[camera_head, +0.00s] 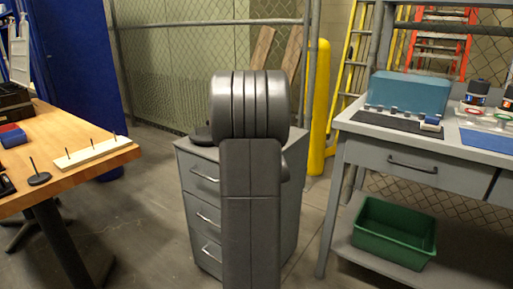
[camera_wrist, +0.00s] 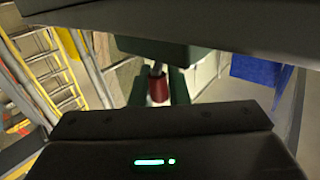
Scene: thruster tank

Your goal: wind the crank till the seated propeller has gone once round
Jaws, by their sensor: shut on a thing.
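My gripper (camera_wrist: 158,93) is in the wrist view, its two dark fingers on either side of a red grip (camera_wrist: 158,84) with a metal pin above it. It is shut on this red grip, which looks like the crank's handle. A dark green block (camera_wrist: 165,49) hangs just above the pin; I cannot tell what it belongs to. In the head view my own arm stands in the middle and hides my gripper and the crank. The propeller cannot be made out in either view.
A grey drawer cabinet (camera_head: 203,199) stands behind my arm, with a dark object (camera_head: 201,137) on top. A wooden table (camera_head: 88,173) with pegs is at left. A grey bench (camera_head: 455,144) with a teal box (camera_head: 420,91) and a green bin (camera_head: 394,232) below is at right.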

